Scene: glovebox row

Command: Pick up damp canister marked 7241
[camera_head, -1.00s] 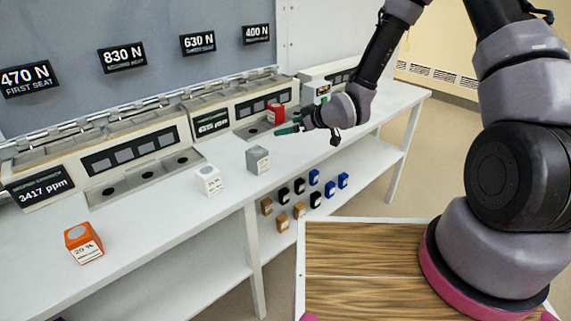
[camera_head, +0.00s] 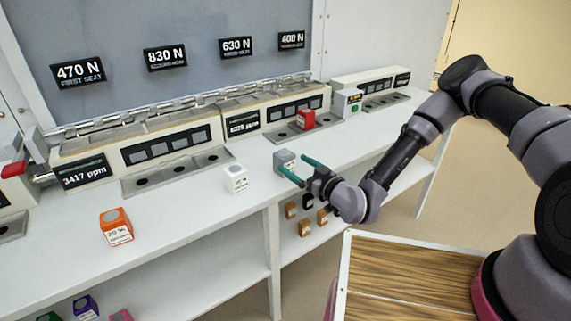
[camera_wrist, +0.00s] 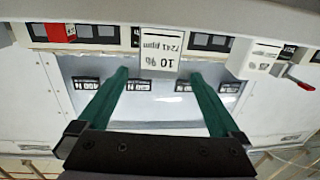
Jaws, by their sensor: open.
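The grey canister (camera_head: 285,157) stands on the white bench in front of the instrument row. In the wrist view it is the canister (camera_wrist: 160,50) whose upside-down label reads 7241 ppm and 10 %. My gripper (camera_head: 292,163) is open, with its two teal fingers pointing at this canister. In the wrist view the fingertips (camera_wrist: 160,74) lie to either side of the label, with the canister just beyond them. I cannot tell whether they touch it. The gripper holds nothing.
A white canister (camera_head: 236,178) stands left of the grey one, and an orange canister (camera_head: 116,226) farther left. A red canister (camera_head: 306,119) sits at an instrument behind. Several small canisters are on the shelf below. The bench between white and orange is clear.

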